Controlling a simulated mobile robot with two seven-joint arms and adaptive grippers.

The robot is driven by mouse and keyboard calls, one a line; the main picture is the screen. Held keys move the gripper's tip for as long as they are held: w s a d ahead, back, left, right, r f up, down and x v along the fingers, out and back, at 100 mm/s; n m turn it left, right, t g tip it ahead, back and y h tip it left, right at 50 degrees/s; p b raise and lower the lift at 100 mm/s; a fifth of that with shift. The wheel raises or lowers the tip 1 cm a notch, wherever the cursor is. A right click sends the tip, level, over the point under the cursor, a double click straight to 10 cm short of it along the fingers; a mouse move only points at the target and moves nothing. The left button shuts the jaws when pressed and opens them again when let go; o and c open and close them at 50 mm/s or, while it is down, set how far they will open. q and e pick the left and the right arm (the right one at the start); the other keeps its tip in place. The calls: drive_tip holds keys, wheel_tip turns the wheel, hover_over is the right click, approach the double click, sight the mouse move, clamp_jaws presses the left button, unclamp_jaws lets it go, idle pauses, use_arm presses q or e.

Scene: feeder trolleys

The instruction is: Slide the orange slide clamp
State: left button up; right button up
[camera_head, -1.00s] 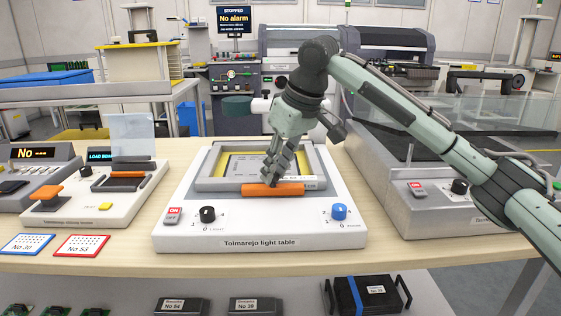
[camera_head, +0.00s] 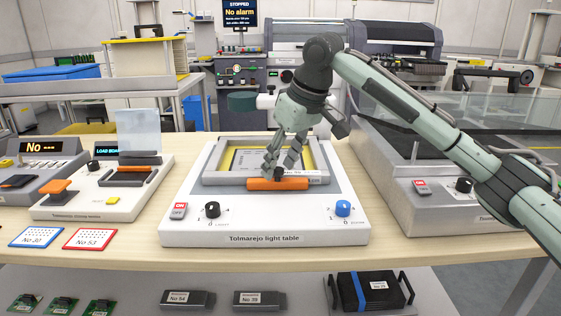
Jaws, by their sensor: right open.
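The orange slide clamp (camera_head: 262,184) is a bar along the front of the frame on the white Tolmarejo light table (camera_head: 190,225). My right gripper (camera_head: 277,174) is above and at the clamp, its fingers pointing down, the tips close to or touching its top. The fingers are open; whether the clamp lies between them is hard to tell. The grey frame (camera_head: 212,163) with a yellow-edged panel lies behind the clamp, partly hidden by the gripper. My left gripper is not in view.
The light table has a red switch (camera_head: 179,211), a black knob (camera_head: 212,209) and a blue knob (camera_head: 343,208). A white device (camera_head: 115,200) with another orange part stands left. A grey machine (camera_head: 425,205) with a glass cover stands right. Cards (camera_head: 90,239) lie front left.

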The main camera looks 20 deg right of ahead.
drive_tip(key=v, duration=1.2)
